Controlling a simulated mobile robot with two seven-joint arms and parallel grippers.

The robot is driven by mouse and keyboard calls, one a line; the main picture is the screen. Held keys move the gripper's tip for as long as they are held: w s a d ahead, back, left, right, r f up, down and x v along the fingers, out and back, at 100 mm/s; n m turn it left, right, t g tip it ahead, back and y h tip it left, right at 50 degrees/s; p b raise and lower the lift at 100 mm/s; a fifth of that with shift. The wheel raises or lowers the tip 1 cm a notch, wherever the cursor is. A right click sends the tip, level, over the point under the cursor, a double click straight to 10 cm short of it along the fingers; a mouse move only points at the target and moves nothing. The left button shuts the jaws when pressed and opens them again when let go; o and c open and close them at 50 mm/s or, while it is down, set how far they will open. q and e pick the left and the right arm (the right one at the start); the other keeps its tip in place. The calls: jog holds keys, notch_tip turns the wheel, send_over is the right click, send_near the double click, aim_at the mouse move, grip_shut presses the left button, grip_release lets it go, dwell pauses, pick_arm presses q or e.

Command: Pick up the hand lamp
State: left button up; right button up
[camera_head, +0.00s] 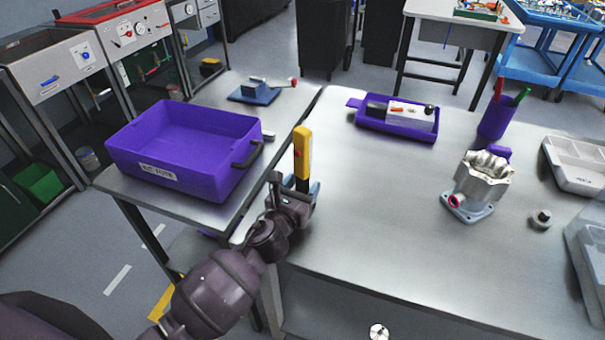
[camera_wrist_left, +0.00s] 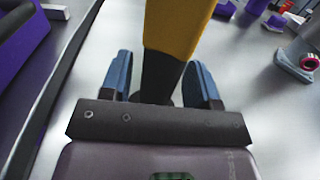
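The hand lamp (camera_head: 303,155) stands upright near the left edge of the right-hand metal table; it has a yellow body and a black lower part. My left gripper (camera_head: 297,192) is low at the lamp's black part. In the left wrist view the lamp (camera_wrist_left: 172,25) rises between the two blue fingers of my left gripper (camera_wrist_left: 160,80). The fingers are apart, with a visible gap between the left finger and the black part; the right finger is very close to it or touching. The lamp's foot is partly hidden by the gripper. My right gripper is not in view.
A purple bin (camera_head: 185,165) sits on the left table, across a narrow gap. A metal housing (camera_head: 480,183), a purple tray (camera_head: 372,125), a purple pen cup (camera_head: 495,120) and a grey organiser (camera_head: 578,165) stand farther right. The table's middle is clear.

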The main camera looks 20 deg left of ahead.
pick_arm(q)
grip_shut()
jog(key=shift+r, duration=0.15)
